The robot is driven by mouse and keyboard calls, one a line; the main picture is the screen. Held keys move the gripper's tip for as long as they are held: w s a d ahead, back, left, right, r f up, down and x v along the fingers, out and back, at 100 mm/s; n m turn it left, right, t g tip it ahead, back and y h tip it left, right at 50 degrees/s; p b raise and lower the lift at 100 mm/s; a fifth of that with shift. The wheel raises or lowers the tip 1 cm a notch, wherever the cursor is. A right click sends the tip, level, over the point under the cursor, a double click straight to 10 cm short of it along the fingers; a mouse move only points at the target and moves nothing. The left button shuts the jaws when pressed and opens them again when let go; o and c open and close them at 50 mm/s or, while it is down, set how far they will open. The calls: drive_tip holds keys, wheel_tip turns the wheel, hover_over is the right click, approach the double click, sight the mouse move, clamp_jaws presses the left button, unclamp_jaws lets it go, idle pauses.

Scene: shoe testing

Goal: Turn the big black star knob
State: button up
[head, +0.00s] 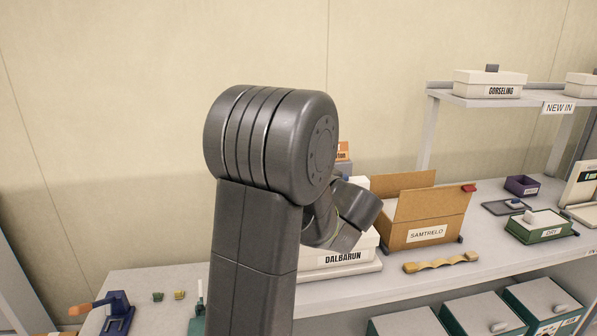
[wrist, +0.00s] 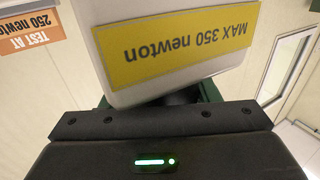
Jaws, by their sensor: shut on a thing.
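My gripper (wrist: 165,118) shows in the wrist view as a wide black body with a green light, close against a white machine housing (wrist: 112,92). The housing has a yellow label (wrist: 185,45) reading "MAX 350 newton", upside down. A small dark rounded part (wrist: 183,97) shows between housing and gripper; it appears to be the black star knob, mostly hidden. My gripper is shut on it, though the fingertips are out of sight. In the head view my arm blocks the gripper and the knob.
A blue tool (head: 118,308) is at left. An orange sign (wrist: 30,42) hangs near the housing.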

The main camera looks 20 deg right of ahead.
drive_tip(key=o, duration=1)
drive_tip(key=shift+s, duration=0.1)
drive_tip(key=v, duration=1.3)
drive_tip(key=shift+s, duration=0.3)
drive_tip(key=shift+w, duration=0.15)
drive_tip(key=x, duration=1.3)
drive_tip(key=shift+w, duration=0.3)
drive_tip(key=shift+s, duration=0.1)
